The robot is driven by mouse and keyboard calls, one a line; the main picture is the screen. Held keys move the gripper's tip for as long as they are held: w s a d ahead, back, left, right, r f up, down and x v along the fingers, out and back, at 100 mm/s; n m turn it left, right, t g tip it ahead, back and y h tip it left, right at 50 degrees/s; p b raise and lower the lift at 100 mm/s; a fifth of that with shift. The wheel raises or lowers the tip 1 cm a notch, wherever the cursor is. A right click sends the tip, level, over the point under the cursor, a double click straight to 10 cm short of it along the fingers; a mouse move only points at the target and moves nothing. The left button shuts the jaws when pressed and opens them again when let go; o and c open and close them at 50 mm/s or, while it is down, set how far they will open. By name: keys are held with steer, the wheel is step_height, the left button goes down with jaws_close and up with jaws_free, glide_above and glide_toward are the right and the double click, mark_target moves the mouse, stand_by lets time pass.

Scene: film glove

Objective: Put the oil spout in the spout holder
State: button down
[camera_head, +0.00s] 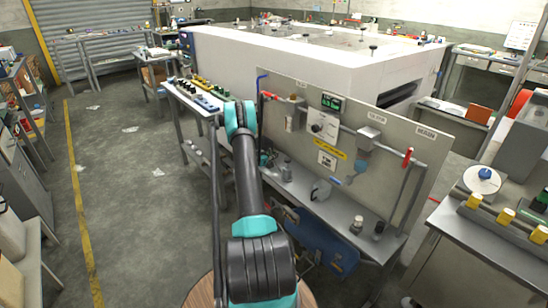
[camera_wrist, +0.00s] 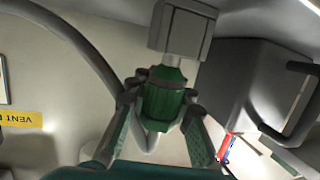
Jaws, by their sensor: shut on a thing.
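In the wrist view my gripper (camera_wrist: 158,112) is shut on a dark green, ribbed piece (camera_wrist: 163,98), which looks like the oil spout. A short pale neck (camera_wrist: 168,73) joins its far end to a grey block (camera_wrist: 180,28). I cannot tell whether this block is part of the spout or the holder. In the head view my arm hides most of the gripper and the held piece, in front of the left part of the grey panel (camera_head: 372,130). I cannot make out the spout holder for certain.
A dark grey box (camera_wrist: 250,85) stands close on the right in the wrist view, beside a curved pipe. A yellow label (camera_wrist: 22,118) appears upside down at left. The panel's bench shelf (camera_head: 330,215) carries several small vessels. Open floor (camera_head: 120,190) lies left.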

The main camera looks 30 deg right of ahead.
steer(key=shift+f, duration=0.5)
steer(key=shift+f, duration=0.15)
steer(key=c, duration=1.3)
jaws_free()
steer(key=shift+c, duration=0.2)
